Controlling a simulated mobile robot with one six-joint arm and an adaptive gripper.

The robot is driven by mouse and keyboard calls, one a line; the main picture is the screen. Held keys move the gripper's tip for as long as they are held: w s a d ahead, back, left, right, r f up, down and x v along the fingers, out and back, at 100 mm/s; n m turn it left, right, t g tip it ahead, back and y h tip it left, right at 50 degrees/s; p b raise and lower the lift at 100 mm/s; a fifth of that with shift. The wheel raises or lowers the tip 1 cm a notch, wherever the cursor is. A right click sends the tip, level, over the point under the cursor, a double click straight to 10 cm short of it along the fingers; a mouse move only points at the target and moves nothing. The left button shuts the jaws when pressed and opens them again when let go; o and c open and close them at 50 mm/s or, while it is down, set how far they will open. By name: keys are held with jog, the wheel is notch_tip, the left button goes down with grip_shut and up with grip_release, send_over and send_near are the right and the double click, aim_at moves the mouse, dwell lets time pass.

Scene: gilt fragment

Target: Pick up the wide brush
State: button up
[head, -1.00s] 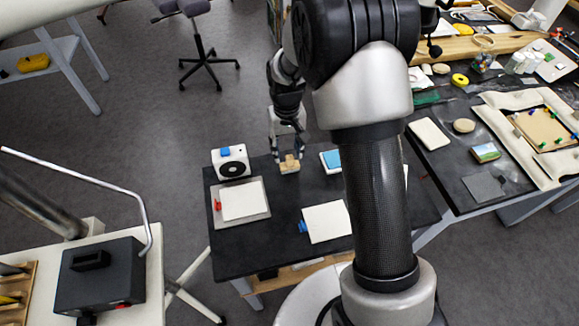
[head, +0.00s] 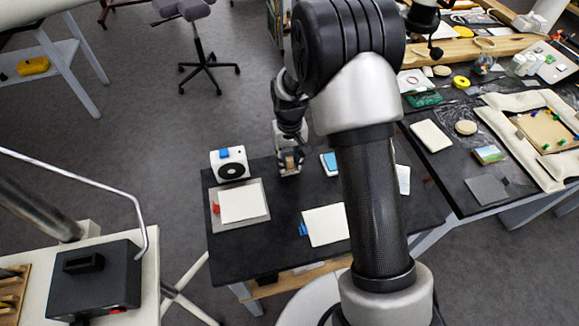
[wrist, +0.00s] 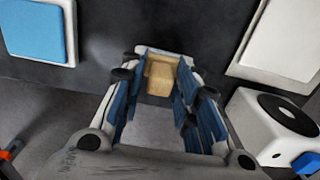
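The wide brush is a small pale tan block (wrist: 160,76) between the fingers of my gripper (wrist: 165,62) in the wrist view. It also shows in the head view as a tan patch (head: 290,160), partly hidden by the fingers. My gripper (head: 289,168) points down at the dark table's far edge. Its blue-padded fingers stand wide apart, one on each side of the brush. I cannot tell whether the pads touch it. The brush appears to be at table level.
A white box with a black disc (head: 230,163) stands close to the left of my gripper. A blue-topped pad (head: 329,163) lies to the right. White sheets (head: 242,203) lie nearer on the dark table (head: 275,240). A cluttered bench (head: 440,175) is at right.

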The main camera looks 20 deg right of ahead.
aim_at(289, 158)
grip_shut()
notch_tip(289, 158, up, 20)
jog(key=p, duration=0.5)
dwell(0.3)
jog(key=shift+c, duration=1.2)
grip_release()
jog(key=c, duration=0.3)
